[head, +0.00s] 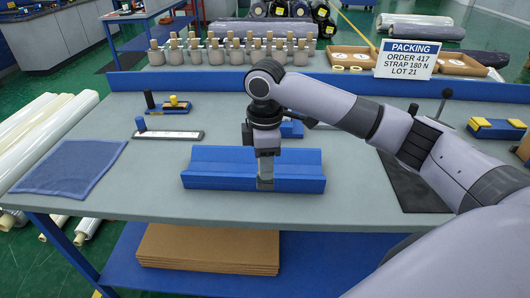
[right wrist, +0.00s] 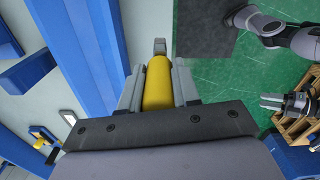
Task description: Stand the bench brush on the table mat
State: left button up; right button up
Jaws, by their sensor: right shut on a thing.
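My right gripper (head: 265,183) is at the front of a blue V-shaped cradle (head: 215,181) on the table. In the right wrist view it is shut on a yellow rounded piece (right wrist: 158,85), which I take to be the bench brush. In the head view that piece is hidden behind the gripper, and I see no bristles. A dark mat (head: 408,188) lies at the table's right, partly under my right arm; it also shows in the right wrist view (right wrist: 205,28). My left gripper (right wrist: 277,103) shows small at the right of the wrist view, open and empty.
A blue mesh cloth (head: 75,166) lies at the table's left. Behind the cradle are a small tray (head: 168,135) and a black-and-yellow holder (head: 172,105). A blue-and-yellow block (head: 497,128) is at the right. A packing sign (head: 407,60) stands on the back bench.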

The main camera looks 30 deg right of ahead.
jog(key=s+a+f+m, duration=0.2)
jog(key=s+f+m, duration=0.3)
jog(key=f, duration=0.3)
jog(key=s+a+f+m, duration=0.3)
jog(key=s+f+m, duration=0.2)
jog(key=f+m, duration=0.3)
jog(key=shift+a, duration=0.15)
